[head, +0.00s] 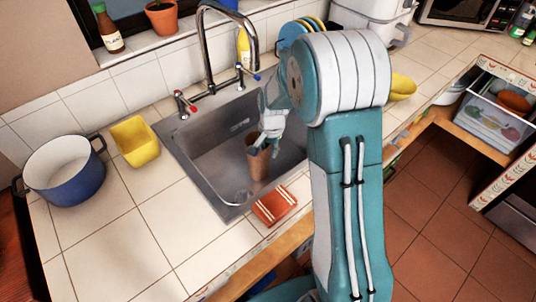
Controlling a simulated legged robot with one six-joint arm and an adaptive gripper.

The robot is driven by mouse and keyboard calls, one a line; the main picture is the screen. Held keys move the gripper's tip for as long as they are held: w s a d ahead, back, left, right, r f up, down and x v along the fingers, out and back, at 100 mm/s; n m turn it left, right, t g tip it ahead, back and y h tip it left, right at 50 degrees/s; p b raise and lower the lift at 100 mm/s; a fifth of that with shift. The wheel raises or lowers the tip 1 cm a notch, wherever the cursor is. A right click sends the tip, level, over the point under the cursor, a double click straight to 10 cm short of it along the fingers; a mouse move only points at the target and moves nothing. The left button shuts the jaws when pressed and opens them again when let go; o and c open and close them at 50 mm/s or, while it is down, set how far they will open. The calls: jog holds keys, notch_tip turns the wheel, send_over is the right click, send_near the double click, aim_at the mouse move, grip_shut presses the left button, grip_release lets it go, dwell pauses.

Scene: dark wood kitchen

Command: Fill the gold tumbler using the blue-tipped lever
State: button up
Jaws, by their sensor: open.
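The gold tumbler (257,167) stands in the sink basin, towards its right side, and looks brownish. My gripper (264,145) is open at the tumbler's rim, with dark fingertips overlapping its top. I cannot tell whether they touch it. The chrome faucet (206,57) rises behind the sink, its spout arching to the right. The blue-tipped lever (250,76) is on the right of the faucet. The red-tipped lever (186,104) is on the left. No water stream shows. My arm hides the right part of the sink.
A yellow container (134,141) and a blue pot (64,170) stand left of the sink (198,151). A yellow bottle (243,48) stands behind it. The front-left counter is clear.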

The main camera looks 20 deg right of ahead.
notch_tip(320, 180, up, 9)
jog(key=s+a+r+n+t, duration=0.15)
jog(key=s+r+n, duration=0.25)
jog(key=s+r, duration=0.65)
jog(key=s+r+n+t, duration=0.1)
jog(key=s+r+n, duration=0.1)
jog(key=s, duration=0.5)
jog(key=s+a+r+n+t, duration=0.1)
jog(key=s+r+n+t, duration=0.1)
jog(key=s, duration=0.5)
jog(key=shift+n+h, duration=0.3)
jog(key=shift+n, duration=0.1)
jog(key=shift+o, duration=0.8)
jog(key=shift+s+a+f+t, duration=0.1)
jog(key=shift+s+t, duration=0.15)
jog(key=shift+s, duration=0.1)
jog(key=shift+w, duration=0.1)
